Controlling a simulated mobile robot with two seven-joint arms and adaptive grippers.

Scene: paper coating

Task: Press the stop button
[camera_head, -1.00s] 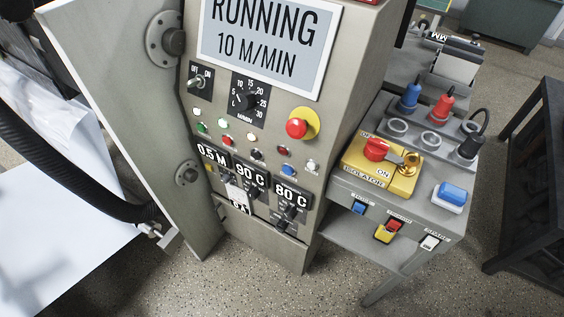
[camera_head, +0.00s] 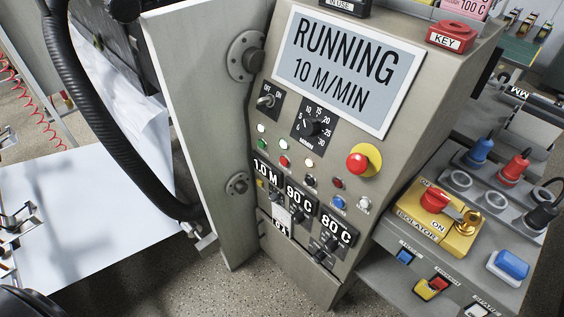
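The grey control panel (camera_head: 232,140) stands in the middle of the head view, tilted in the picture. Its display (camera_head: 345,68) reads RUNNING, 10 M/MIN. A large red mushroom button (camera_head: 358,163) sits on a round yellow plate at the panel's right. A small red button (camera_head: 284,161) is among the small buttons and lamps at lower left. No label is legible beside either, so I cannot tell which is the stop button. Neither gripper shows clearly, and nothing touches the panel's buttons.
A yellow isolator box (camera_head: 437,238) with a red knob stands on the side bench at right, beside blue and red plugs. A black hose (camera_head: 110,130) curves down at left above a white sheet (camera_head: 90,215). Unclear metal parts (camera_head: 27,215) show at the left edge.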

